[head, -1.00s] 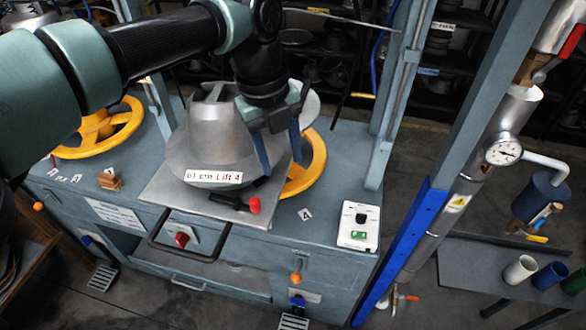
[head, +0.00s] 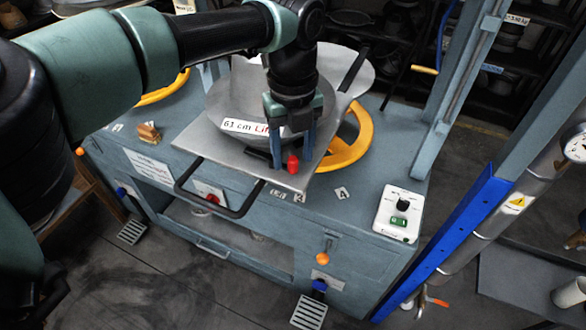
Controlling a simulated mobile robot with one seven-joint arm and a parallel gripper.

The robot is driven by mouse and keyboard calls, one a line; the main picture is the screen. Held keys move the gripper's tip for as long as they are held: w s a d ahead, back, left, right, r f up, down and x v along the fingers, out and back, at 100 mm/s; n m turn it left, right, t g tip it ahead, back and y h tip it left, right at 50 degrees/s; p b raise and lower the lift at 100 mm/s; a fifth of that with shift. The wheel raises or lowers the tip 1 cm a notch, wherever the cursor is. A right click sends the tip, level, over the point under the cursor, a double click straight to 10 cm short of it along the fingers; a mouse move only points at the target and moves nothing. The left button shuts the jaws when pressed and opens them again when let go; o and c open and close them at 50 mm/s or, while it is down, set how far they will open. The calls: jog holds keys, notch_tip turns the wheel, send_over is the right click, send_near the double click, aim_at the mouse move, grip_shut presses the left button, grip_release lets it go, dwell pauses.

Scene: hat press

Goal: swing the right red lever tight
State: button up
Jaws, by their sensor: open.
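The right red lever is a short dark lever with a red knob (head: 293,165), near the front right corner of the grey mould plate (head: 300,182). Most of its dark arm is hidden behind my gripper. My gripper (head: 292,158) is open and points down at the lever, with one finger on each side of the red knob in the picture. Whether either finger touches it, I cannot tell. The metal hat mould (head: 232,90) sits on the plate, its label (head: 243,126) partly covered by my gripper. Another dark bar (head: 353,70) shows at the mould's back right.
A yellow handwheel (head: 347,150) is right of the plate. A dark loop handle (head: 218,208) juts from the plate's front. A white control box (head: 399,213) stands on the press table's right end. A blue-edged post (head: 450,240) rises beyond it.

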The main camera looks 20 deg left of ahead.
jog(key=shift+f, duration=0.85)
grip_shut()
